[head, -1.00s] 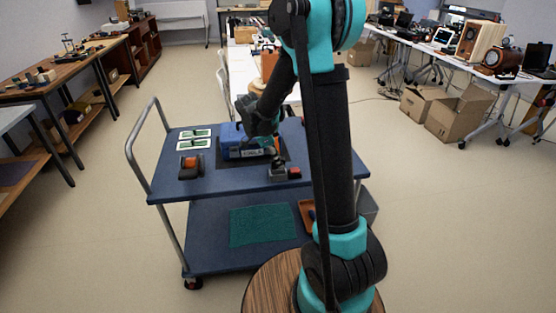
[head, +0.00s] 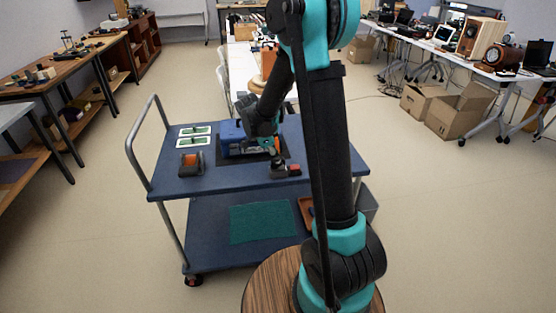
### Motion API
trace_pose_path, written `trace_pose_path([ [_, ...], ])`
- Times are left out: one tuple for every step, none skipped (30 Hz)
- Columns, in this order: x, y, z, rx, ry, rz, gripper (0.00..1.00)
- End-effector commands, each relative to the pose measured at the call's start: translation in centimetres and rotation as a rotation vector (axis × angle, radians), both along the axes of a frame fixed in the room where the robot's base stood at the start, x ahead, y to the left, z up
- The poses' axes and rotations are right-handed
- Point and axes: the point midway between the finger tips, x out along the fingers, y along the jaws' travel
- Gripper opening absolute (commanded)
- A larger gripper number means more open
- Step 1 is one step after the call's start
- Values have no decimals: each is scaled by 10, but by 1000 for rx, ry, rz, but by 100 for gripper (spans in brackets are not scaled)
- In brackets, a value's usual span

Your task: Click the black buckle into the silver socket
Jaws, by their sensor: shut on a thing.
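My gripper (head: 276,150), teal and dark, points down over the right part of the cart's upper deck. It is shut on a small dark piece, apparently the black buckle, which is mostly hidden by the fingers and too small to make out. Just below the fingertips sits a small dark and grey block with a red end (head: 292,170), apparently the silver socket. The fingertips are very close to its left part; I cannot tell whether the held piece touches it or is in it.
A blue box (head: 231,138) stands on a dark mat behind my gripper. A black block with an orange top (head: 190,163) and two green-and-white cards (head: 196,136) lie at left on the blue cart (head: 225,182). The cart's front middle is clear.

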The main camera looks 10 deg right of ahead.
Motion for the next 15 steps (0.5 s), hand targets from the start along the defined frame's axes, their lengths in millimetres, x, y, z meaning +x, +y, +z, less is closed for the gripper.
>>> trace_pose_path([
  [0, 0, -1, 0, 0, 0, 0],
  [0, 0, -1, 0, 0, 0, 0],
  [0, 0, -2, 0, 0, 0, 0],
  [0, 0, -2, 0, 0, 0, 0],
  [0, 0, -2, 0, 0, 0, 0],
  [0, 0, -2, 0, 0, 0, 0],
  [0, 0, -2, 0, 0, 0, 0],
  [0, 0, -2, 0, 0, 0, 0],
  [0, 0, -2, 0, 0, 0, 0],
  [0, 0, -2, 0, 0, 0, 0],
  [0, 0, -2, 0, 0, 0, 0],
  [0, 0, -2, 0, 0, 0, 0],
  [0, 0, -2, 0, 0, 0, 0],
  [0, 0, -2, 0, 0, 0, 23],
  [0, 0, -2, 0, 0, 0, 28],
])
